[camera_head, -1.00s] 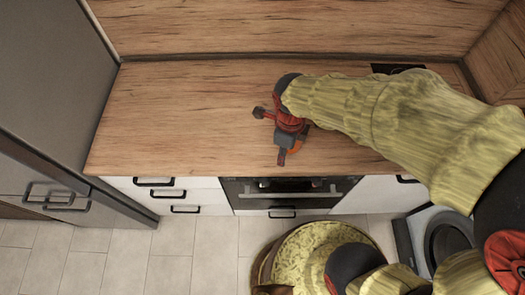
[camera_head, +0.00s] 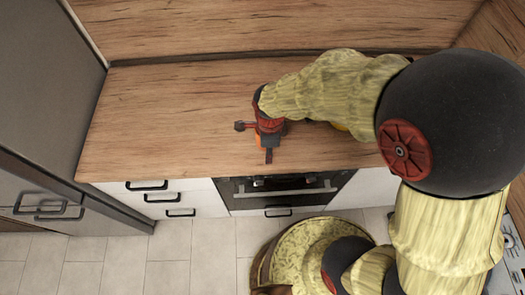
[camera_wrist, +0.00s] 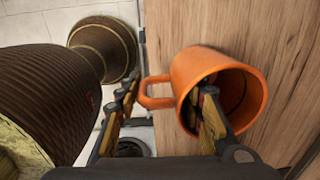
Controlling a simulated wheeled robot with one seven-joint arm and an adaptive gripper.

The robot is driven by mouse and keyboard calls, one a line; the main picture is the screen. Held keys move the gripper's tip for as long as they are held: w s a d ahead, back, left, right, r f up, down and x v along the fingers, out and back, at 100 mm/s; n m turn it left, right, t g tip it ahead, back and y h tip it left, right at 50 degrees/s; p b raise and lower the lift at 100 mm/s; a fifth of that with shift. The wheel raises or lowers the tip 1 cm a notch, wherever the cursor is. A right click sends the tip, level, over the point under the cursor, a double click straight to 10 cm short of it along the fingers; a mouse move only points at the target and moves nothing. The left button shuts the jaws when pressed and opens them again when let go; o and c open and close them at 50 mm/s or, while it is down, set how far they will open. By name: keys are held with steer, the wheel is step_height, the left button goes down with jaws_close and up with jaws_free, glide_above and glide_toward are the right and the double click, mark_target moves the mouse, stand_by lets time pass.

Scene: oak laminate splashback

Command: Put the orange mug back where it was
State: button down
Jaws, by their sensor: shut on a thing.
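The orange mug (camera_wrist: 233,78) shows large in the wrist view, with its open mouth facing the camera and its handle to the left. My gripper (camera_wrist: 166,105) is shut on it: one finger reaches inside the mouth, the other is outside beyond the handle. In the head view my gripper (camera_head: 255,142) is over the middle of the wooden counter (camera_head: 160,120). Only a small orange patch of the mug (camera_head: 257,141) shows there, the rest hidden by the gripper. I cannot tell whether the mug touches the counter.
The counter's left part is clear. The wooden splashback (camera_head: 270,28) runs behind, a tall grey cabinet (camera_head: 50,90) stands at the left, and an oven (camera_head: 285,190) sits below the front edge.

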steer(key=w+f, duration=0.2)
steer(key=w+a+f, duration=0.1)
steer(key=w+f, duration=0.1)
steer(key=f, duration=0.1)
steer(key=shift+a+f+b, duration=0.2)
steer(key=shift+b, duration=0.15)
steer(key=shift+f, duration=1.5)
steer(key=shift+f, duration=0.15)
steer(key=c, duration=1.2)
jaws_free()
steer(key=shift+o, duration=0.3)
